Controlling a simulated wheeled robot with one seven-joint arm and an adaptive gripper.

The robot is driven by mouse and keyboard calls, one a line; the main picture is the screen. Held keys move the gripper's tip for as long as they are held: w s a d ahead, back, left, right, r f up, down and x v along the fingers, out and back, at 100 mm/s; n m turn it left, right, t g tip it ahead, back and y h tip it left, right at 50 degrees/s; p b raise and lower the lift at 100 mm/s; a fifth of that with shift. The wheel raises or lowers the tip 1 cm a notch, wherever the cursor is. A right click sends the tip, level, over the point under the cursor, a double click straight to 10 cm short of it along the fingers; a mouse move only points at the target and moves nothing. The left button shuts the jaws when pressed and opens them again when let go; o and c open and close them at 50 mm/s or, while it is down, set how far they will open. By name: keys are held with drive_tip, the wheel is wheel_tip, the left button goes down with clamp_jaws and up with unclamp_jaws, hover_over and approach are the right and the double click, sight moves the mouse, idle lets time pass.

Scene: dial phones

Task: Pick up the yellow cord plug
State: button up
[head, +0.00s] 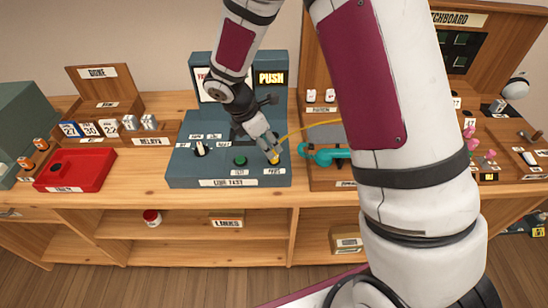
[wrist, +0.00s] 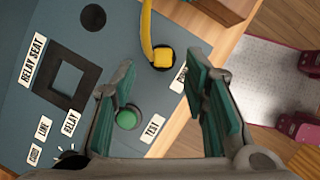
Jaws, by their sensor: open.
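The yellow cord plug (head: 274,158) sits at the front right of the blue-grey line test panel (head: 185,175), with its yellow cord running up and right. In the wrist view the yellow plug (wrist: 163,58) stands in a dark round socket, just beyond the fingertips. My gripper (head: 268,148) is over the panel, close to the plug. In the wrist view my gripper (wrist: 161,78) has its green-padded fingers spread apart, with nothing between the tips. The plug lies roughly centred ahead of the gap. In the head view the fingers partly cover the plug.
A green button (wrist: 127,119) and a square relay seat (wrist: 66,80) are on the panel. A teal handset (head: 325,154) lies on the board to the right. A red tray (head: 75,170) is at the left. My arm hides part of the right-hand board.

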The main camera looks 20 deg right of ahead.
sight(274, 152)
drive_tip(key=shift+s+p+x, duration=0.1)
drive_tip(key=shift+p+x, duration=0.1)
drive_tip(key=shift+x, duration=1.15)
drive_tip(key=shift+s+p+x, duration=0.15)
drive_tip(key=shift+x, duration=1.2)
drive_tip(key=shift+d, duration=0.1)
clamp_jaws()
